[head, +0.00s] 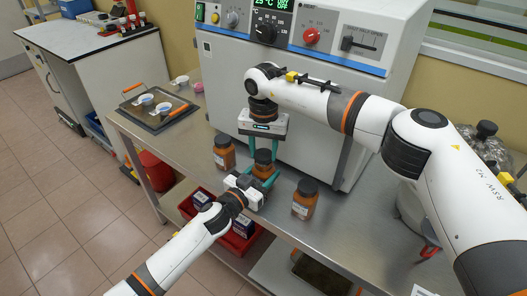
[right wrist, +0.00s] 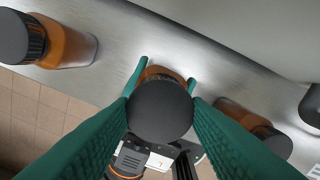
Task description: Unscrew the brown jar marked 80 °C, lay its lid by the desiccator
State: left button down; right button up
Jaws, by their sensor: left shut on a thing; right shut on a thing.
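A brown jar with a black lid (head: 263,156) stands upright on the steel bench, the middle one of three; its label cannot be read. My right gripper (head: 263,150) comes from above, its teal fingers shut on this lid. The lid (right wrist: 160,110) fills the space between the fingertips in the right wrist view. My left gripper (head: 264,178) is shut around the jar's body from the front, and its fingertips also show beside the brown glass in the right wrist view. A glass vessel with a black knob (head: 487,129), apparently the desiccator, stands at the right, partly hidden by my right arm.
Similar brown jars stand close by to the left (head: 224,151) and right (head: 305,200). A large oven (head: 300,90) stands behind. A tray with small white dishes (head: 158,122) is at the bench's left end. Bare steel bench (head: 350,222) lies right of the jars.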

aim_at(263, 154)
jog(key=shift+r, duration=0.15)
jog(key=shift+r, duration=2)
pick_arm(q)
jog(key=c, duration=0.5)
grip_release()
jog(key=v, duration=1.2)
pick_arm(e)
jog(key=shift+f, duration=0.2)
